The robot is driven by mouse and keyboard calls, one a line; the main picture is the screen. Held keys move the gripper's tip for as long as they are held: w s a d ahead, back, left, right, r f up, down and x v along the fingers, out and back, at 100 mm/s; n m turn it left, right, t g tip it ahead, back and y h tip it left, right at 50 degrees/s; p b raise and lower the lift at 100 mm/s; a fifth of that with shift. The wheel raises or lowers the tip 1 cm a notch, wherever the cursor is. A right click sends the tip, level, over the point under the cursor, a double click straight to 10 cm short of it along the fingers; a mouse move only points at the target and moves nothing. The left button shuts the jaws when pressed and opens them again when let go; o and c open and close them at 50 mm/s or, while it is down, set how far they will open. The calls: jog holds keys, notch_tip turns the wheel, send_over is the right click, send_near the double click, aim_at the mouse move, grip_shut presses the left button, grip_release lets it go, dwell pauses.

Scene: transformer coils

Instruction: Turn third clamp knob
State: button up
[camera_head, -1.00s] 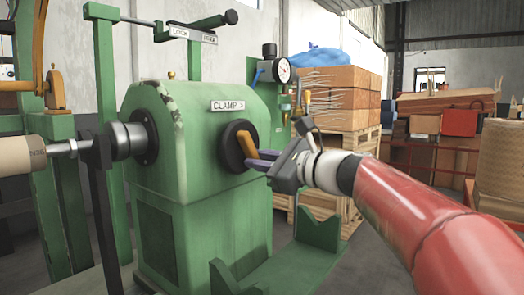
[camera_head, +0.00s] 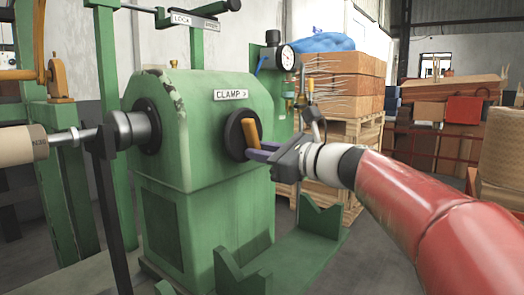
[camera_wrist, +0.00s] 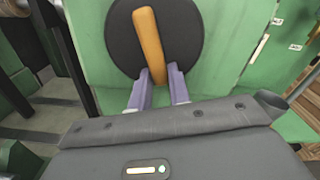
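The clamp knob (camera_head: 233,139) is a round black disc with an orange bar handle (camera_head: 250,132) across it, on the green machine's face under a "CLAMP" label. Its handle stands near upright, tilted slightly. In the wrist view the black disc (camera_wrist: 185,38) fills the top middle, with the orange handle (camera_wrist: 149,42) running down between my fingers. My gripper (camera_head: 262,151) reaches in from the right; it also shows in the wrist view (camera_wrist: 160,76). Its purple fingers lie close on both sides of the handle's lower end and seem shut on it. The exact contact is hard to see.
The green machine (camera_head: 190,190) has a shaft and chuck (camera_head: 130,131) on its left. A gauge (camera_head: 285,57) and thin pipes stand behind my gripper. A green V-shaped bracket (camera_head: 321,217) stands low at the right. Boxes on pallets (camera_head: 350,85) are farther back.

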jog(key=o, duration=0.4)
jog(key=shift+c, duration=0.2)
jog(key=b+v, duration=0.1)
jog(key=v, duration=0.6)
jog(key=shift+s+d, duration=0.25)
jog(key=shift+d, duration=0.1)
jog(key=s+f+n+g+h, duration=0.5)
jog(key=s+f+n, duration=0.5)
jog(key=f, duration=0.6)
jog(key=s+d+f+n+h, duration=0.4)
jog(key=s+f+n, duration=0.2)
jog(key=f, duration=0.1)
jog(key=s+d+f+n+h, duration=0.4)
jog(key=s+f+n+h, duration=0.1)
jog(key=f, duration=0.3)
jog(key=shift+s+d+f+n, duration=0.15)
jog(key=shift+s+d+n, duration=0.25)
jog(key=shift+s, duration=0.45)
